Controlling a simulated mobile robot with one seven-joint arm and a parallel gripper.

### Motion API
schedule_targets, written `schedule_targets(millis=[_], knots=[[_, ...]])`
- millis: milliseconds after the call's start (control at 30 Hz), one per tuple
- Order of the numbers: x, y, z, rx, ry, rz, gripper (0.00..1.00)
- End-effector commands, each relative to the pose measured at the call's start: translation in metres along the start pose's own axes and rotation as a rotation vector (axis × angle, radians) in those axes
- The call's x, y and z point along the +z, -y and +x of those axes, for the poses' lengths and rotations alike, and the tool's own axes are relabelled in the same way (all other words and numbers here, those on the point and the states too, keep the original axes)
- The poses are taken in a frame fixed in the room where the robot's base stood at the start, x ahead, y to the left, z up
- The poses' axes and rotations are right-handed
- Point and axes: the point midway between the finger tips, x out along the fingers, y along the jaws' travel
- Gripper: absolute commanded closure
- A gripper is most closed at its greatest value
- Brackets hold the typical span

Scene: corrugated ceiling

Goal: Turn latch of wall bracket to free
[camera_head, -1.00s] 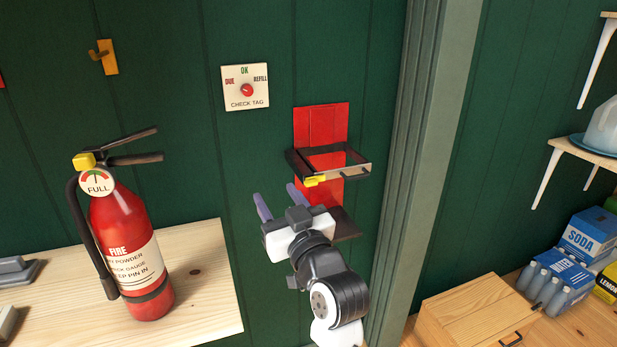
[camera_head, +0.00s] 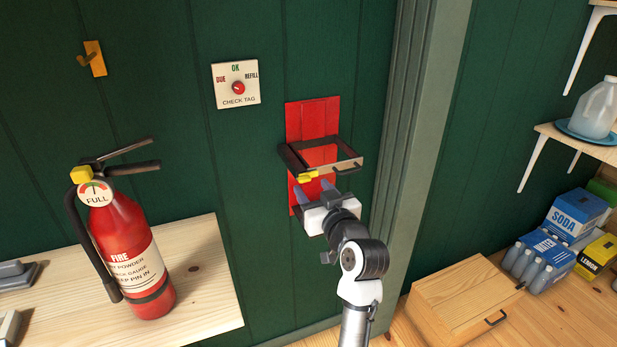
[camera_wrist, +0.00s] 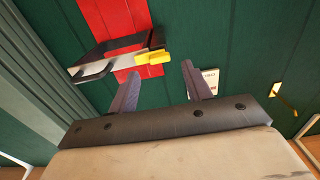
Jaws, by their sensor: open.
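The wall bracket (camera_head: 288,160) is a dark frame with a metal front strap on a red back plate (camera_head: 313,117), fixed to the green wall. Its yellow latch (camera_head: 308,176) sits at the strap's left front corner. In the wrist view the yellow latch (camera_wrist: 153,58) lies beyond the fingers, between their directions and a little above the tips. The strap's dark handle (camera_wrist: 95,73) is to its left. My gripper (camera_head: 313,189) is open and empty, just below the latch with its fingers pointing up toward it. The gripper hides the bracket's lower part in the head view.
A red fire extinguisher (camera_head: 128,250) stands on a wooden shelf (camera_head: 205,270) at left. A check tag dial (camera_head: 237,86) and a hook (camera_head: 94,60) are on the wall. A door-frame post (camera_head: 415,130) rises right of the bracket. A wooden box (camera_head: 465,300) and soda packs (camera_head: 578,220) lie at right.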

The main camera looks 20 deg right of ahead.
Motion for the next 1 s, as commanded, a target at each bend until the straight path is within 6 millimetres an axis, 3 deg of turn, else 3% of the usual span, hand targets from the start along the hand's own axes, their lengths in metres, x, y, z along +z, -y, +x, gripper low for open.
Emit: schedule_targets(millis=[233,600,933,1000], knots=[[-0.001,0.001,0.029,-0.001,0.0,0.0,0.51],[0.0,0.001,0.034,-0.001,0.0,0.0,0.52],[0.0,0.001,0.034,-0.001,0.0,0.0,0.95],[0.0,0.001,0.034,-0.001,0.0,-0.001,0.96]])
